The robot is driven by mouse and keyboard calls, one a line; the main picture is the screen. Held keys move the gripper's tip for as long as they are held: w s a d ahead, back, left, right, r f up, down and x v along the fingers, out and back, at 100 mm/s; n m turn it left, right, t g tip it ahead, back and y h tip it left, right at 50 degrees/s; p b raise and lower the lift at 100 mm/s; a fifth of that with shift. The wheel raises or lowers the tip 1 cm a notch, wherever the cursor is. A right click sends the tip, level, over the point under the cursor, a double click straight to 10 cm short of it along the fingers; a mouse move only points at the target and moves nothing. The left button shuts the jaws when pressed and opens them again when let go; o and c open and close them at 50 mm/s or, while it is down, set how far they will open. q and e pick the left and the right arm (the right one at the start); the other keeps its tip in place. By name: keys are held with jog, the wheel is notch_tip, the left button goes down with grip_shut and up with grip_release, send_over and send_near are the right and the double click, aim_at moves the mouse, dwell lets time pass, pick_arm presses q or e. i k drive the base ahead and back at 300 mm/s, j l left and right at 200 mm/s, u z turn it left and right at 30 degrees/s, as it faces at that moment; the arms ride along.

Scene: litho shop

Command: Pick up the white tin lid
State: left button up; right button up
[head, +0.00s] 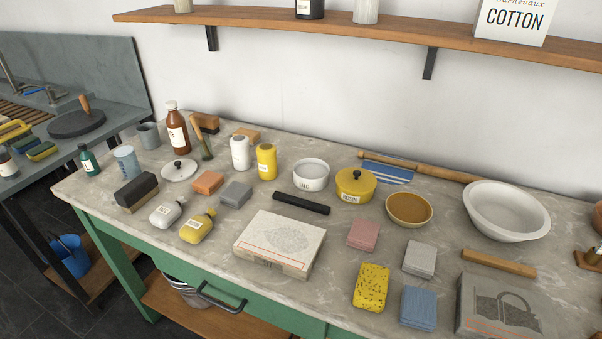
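The white tin lid (180,172) lies flat on the left part of the grey stone-topped worktable. Neither of my grippers shows in the head view.
Near the lid are a dark brush (136,189), a brown bottle (176,130), an orange block (208,182), a brush with a wooden handle (200,138) and a white bottle lying down (166,213). A litho stone (279,244) lies front centre. A shelf (370,33) hangs above.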

aim_at(178, 171)
jog(key=i+j+z, duration=0.15)
jog(key=j, duration=0.6)
jog(key=i+j+z, duration=0.15)
jog(key=j, duration=0.6)
jog(key=i+j+z, duration=0.2)
jog(key=j, duration=0.55)
jog(key=k, duration=0.15)
